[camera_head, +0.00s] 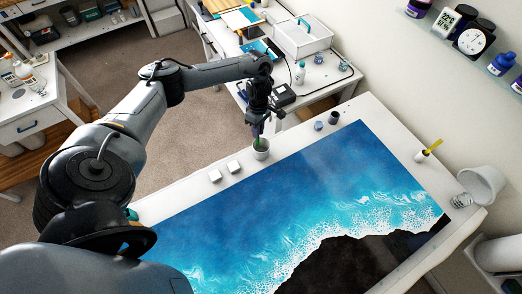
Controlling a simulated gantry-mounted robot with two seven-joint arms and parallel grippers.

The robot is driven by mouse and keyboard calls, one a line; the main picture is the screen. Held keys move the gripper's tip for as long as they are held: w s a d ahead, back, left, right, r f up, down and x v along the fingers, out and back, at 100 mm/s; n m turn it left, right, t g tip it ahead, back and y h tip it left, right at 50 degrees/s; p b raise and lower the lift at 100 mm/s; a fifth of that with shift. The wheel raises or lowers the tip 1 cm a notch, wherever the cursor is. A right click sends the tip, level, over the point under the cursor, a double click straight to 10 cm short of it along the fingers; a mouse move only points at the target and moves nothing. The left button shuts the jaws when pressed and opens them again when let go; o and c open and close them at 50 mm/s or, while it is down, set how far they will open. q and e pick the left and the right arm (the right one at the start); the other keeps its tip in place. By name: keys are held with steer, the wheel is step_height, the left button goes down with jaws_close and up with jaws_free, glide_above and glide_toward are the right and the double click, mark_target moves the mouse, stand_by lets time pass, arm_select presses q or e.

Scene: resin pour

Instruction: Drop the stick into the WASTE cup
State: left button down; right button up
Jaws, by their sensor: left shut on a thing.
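My left gripper (258,129) points down at the far edge of the worktable. It is shut on a thin stick (258,142), of which a short green part shows below the fingers. The stick's lower end is at the mouth of a small whitish cup (261,153) and looks to be at or inside its rim. I cannot read a WASTE label on this cup. My right gripper is not in view.
A blue, white and black resin panel (330,200) covers most of the table. Another white cup (421,156) holds a yellow stick (433,146). A bucket (480,186) lies at the right.

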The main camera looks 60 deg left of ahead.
arm_select(q)
steer(key=c, duration=1)
jaws_free()
steer(key=shift+w+r, duration=0.15)
steer(key=shift+r, duration=0.35)
steer(key=p+v, duration=0.2)
steer(key=v, duration=0.5)
steer(key=shift+r, duration=0.15)
steer(key=shift+v, duration=1.2)
